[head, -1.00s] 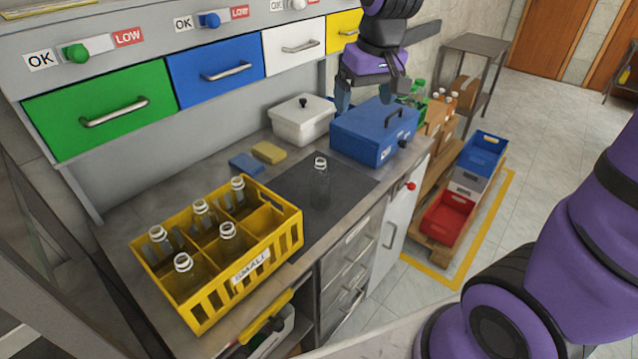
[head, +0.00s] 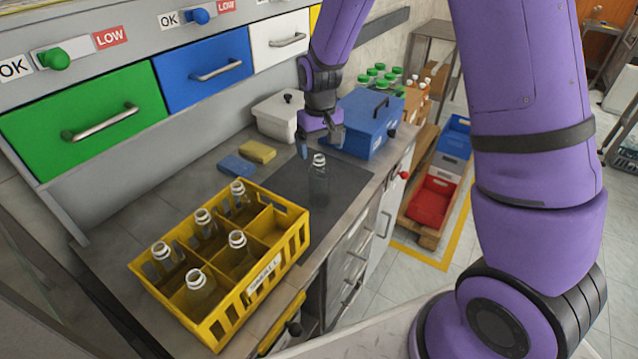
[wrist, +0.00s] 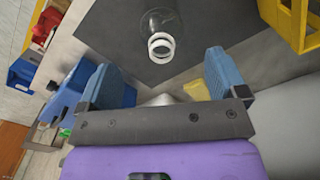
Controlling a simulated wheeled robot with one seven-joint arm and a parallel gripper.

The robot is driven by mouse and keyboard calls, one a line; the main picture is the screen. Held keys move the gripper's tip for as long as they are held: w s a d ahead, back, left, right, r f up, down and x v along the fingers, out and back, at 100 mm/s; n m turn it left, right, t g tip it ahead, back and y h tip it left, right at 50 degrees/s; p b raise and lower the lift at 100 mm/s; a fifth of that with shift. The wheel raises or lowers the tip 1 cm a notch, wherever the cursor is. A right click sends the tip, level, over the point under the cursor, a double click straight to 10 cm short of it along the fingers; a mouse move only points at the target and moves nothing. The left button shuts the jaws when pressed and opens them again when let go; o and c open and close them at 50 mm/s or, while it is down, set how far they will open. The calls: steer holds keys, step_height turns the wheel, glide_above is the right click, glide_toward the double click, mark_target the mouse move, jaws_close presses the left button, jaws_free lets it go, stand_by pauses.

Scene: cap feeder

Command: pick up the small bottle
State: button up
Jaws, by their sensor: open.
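The small bottle (head: 318,182) is clear glass with an open white-looking neck and stands upright on a dark mat (head: 284,194) on the workbench. It also shows in the wrist view (wrist: 160,30), seen from above at the top middle, beyond the fingertips. My gripper (head: 322,150) hangs just above and behind the bottle in the head view. In the wrist view its two blue fingers (wrist: 158,80) are spread wide with nothing between them. The bottle is apart from both fingers.
A yellow crate (head: 275,289) with several clear bottles stands left of the mat. A blue box (head: 352,128) with a handle stands close to the right of my gripper, and a white lidded container (head: 273,118) is behind it. Blue (head: 237,166) and yellow (head: 257,151) sponges lie nearby.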

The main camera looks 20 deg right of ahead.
mark_target(319, 167)
steer(key=shift+w+a+f, duration=0.1)
steer(key=shift+w+f, duration=0.05)
steer(key=shift+f, duration=3.55)
steer(key=c, duration=1.2)
